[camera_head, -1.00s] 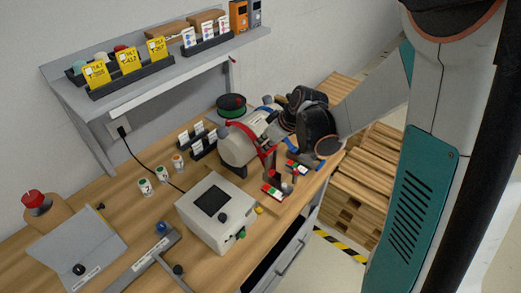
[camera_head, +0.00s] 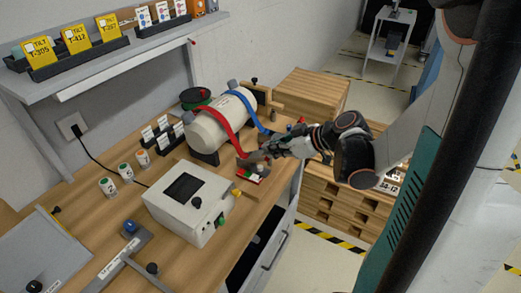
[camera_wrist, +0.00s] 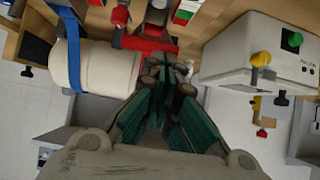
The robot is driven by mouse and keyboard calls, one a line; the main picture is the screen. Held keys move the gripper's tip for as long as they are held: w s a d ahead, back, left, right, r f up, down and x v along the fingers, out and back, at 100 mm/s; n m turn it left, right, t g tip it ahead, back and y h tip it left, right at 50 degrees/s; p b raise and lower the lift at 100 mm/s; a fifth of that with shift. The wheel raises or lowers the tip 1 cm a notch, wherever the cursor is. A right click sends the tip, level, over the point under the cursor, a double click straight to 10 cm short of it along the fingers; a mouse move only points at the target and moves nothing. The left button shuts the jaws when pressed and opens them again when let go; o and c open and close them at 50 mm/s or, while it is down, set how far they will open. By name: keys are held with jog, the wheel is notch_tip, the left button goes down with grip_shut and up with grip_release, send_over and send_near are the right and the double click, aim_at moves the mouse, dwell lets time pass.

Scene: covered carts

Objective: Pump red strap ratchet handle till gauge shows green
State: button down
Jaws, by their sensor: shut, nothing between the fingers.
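A white cylinder (camera_head: 207,131) lies on the bench with a red strap (camera_head: 222,124) and a blue strap (camera_head: 247,107) around it. In the wrist view, the red ratchet (camera_wrist: 146,43) lies just ahead of my fingertips, beside the cylinder (camera_wrist: 107,68). My gripper (camera_head: 266,152) is shut and empty, close to the red ratchet at the cylinder's right. In the wrist view my gripper (camera_wrist: 168,70) is close to or touching the red part; I cannot tell which. The red strap's gauge (camera_head: 253,170) shows red, white and green; its reading is too small to tell.
A white control box (camera_head: 190,206) with a dark screen and green button stands in front of the cylinder. Small jars (camera_head: 126,172) and a card rack (camera_head: 163,140) stand to its left. A shelf (camera_head: 130,58) overhangs the back. Wooden pallets (camera_head: 345,200) stand beyond the bench's right edge.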

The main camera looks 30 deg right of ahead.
jog(key=s+d+f+b, duration=0.2)
jog(key=s+f+b, duration=0.1)
jog(key=f+b, duration=0.4)
jog(key=shift+d+f, duration=0.15)
jog(key=shift+f, duration=0.65)
jog(key=shift+s, duration=0.1)
jog(key=shift+f, duration=0.2)
